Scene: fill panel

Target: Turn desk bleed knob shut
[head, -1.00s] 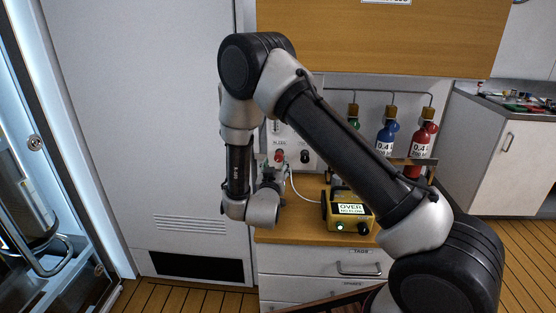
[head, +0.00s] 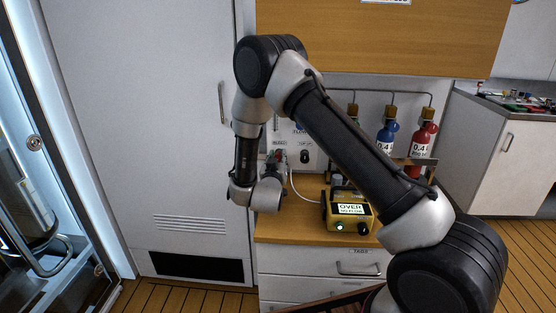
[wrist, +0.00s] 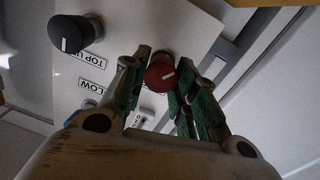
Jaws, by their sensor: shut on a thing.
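The red bleed knob (wrist: 161,76) with a white pointer line is on the white panel (wrist: 194,30). In the wrist view it sits between the two green-padded fingers of my gripper (wrist: 164,82), which is shut on it. In the head view the knob (head: 280,154) is small and mostly covered by my gripper (head: 272,164), at the panel's BLEED label. A black knob (wrist: 76,33) marked TOP UP is beside it on the panel, clear of my fingers; it also shows in the head view (head: 305,156).
A yellow meter (head: 347,211) reading OVER stands on the wooden desk (head: 290,228), with a white hose near it. Blue (head: 387,138) and red (head: 424,134) bottles stand in a rack at the right. A wooden cabinet (head: 400,40) hangs above.

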